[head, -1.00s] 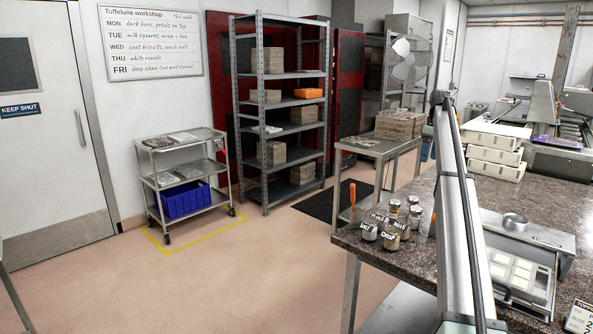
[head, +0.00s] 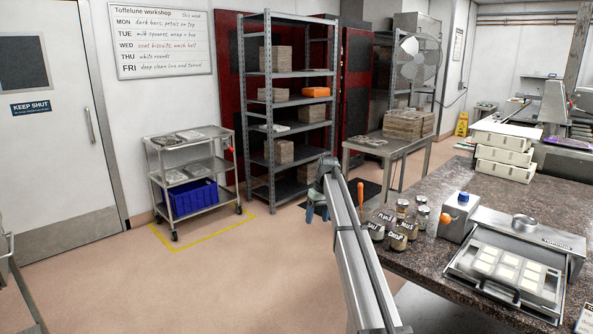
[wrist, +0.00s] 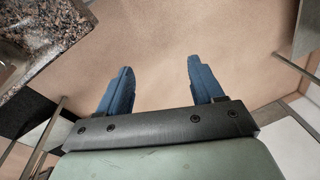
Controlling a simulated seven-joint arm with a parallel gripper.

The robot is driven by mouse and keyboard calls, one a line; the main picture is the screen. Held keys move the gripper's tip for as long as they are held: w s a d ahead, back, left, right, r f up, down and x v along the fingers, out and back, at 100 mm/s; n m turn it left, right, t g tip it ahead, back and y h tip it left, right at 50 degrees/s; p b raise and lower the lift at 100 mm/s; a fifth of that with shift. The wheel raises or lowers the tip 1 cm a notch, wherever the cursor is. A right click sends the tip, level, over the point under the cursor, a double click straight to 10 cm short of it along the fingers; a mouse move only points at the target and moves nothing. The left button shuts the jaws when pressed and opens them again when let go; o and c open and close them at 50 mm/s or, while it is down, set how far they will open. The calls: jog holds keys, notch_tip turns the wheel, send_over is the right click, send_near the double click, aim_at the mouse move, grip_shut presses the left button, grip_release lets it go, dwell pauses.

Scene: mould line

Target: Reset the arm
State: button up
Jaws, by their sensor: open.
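My arm (head: 358,265) reaches up from the bottom of the head view, left of the granite worktop's front edge. My gripper (head: 310,217) is at its far end, over the open floor in front of the grey shelving, and is small in this view. In the wrist view my gripper (wrist: 156,88) shows two blue fingers spread wide apart. Nothing is between them, only bare floor beyond. The gripper is open and empty.
The granite worktop (head: 470,215) holds several jars (head: 397,237), an orange-handled tool (head: 361,194) and a machine with a mould tray (head: 505,275). A trolley (head: 165,160) with a blue bin (head: 193,197) stands left. Shelving (head: 272,130) stands behind. The floor (head: 260,275) is clear.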

jog(key=s+d+f+m+g, duration=0.1)
jog(key=s+d+f, duration=0.1)
jog(key=s+f, duration=1)
jog(key=s+d+f+m+g+h, duration=0.1)
jog(key=s+d+f, duration=0.1)
jog(key=s+f, duration=1.05)
jog(key=s+d+f+m+g, duration=0.1)
jog(key=s+f, duration=0.5)
jog(key=f, duration=1.1)
jog(key=s+d+f+m+g, duration=0.1)
jog(key=s+f, duration=0.4)
jog(key=s, duration=0.5)
jog(key=s+d+f+g, duration=0.1)
jog(key=s+f, duration=0.4)
jog(key=s, duration=0.6)
jog(key=s+d+f, duration=0.1)
jog(key=s, duration=1.1)
jog(key=s+d+f+m+g, duration=0.1)
jog(key=s, duration=1.2)
jog(key=shift+s+f+g+h, duration=0.2)
jog(key=shift+f+g+h, duration=0.1)
jog(key=shift+h, duration=0.1)
